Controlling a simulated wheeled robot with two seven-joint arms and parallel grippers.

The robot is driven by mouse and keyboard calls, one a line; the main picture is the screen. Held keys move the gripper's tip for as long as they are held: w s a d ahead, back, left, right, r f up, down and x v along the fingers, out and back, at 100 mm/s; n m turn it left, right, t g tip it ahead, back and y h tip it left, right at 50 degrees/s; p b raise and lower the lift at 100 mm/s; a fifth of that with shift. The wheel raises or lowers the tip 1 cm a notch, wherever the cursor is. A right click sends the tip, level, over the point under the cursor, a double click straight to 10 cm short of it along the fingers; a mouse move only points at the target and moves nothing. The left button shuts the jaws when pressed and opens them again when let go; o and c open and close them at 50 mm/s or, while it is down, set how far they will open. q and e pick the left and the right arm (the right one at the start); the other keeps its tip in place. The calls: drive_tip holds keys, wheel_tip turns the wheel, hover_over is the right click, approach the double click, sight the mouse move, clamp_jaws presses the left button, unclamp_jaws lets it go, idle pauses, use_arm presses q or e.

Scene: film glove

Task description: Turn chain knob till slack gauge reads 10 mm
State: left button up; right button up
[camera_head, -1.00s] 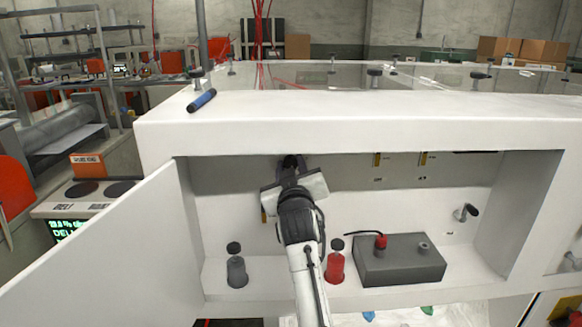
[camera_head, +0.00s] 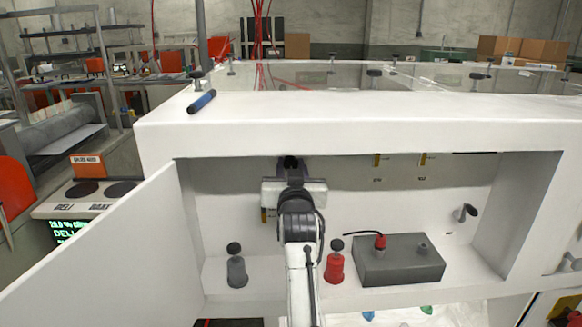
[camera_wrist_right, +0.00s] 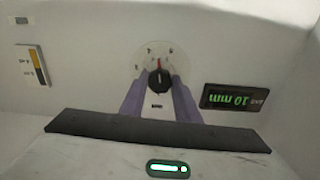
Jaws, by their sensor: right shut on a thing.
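The black chain knob (camera_wrist_right: 160,79) with a red pointer mark sits on a pale round dial (camera_wrist_right: 141,60) on the compartment's back wall. My right gripper (camera_head: 291,164) reaches into the open compartment, and its purple fingers are shut on the knob in the right wrist view (camera_wrist_right: 160,88). In the head view my gripper hides the knob. A dark display (camera_wrist_right: 234,98) beside the dial shows upside down in the right wrist view and reads 10 mm in green digits. My left gripper is not in view.
The white compartment's door (camera_head: 120,250) stands open at the left. A grey bottle-like part (camera_head: 236,270), a red one (camera_head: 334,266) and a dark grey box (camera_head: 400,262) stand on its floor. A small crank (camera_head: 466,212) is on the right. A blue tool (camera_head: 201,101) lies on top.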

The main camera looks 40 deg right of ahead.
drive_tip(key=shift+f, duration=0.1)
drive_tip(key=o, duration=1)
drive_tip(key=shift+o, duration=0.2)
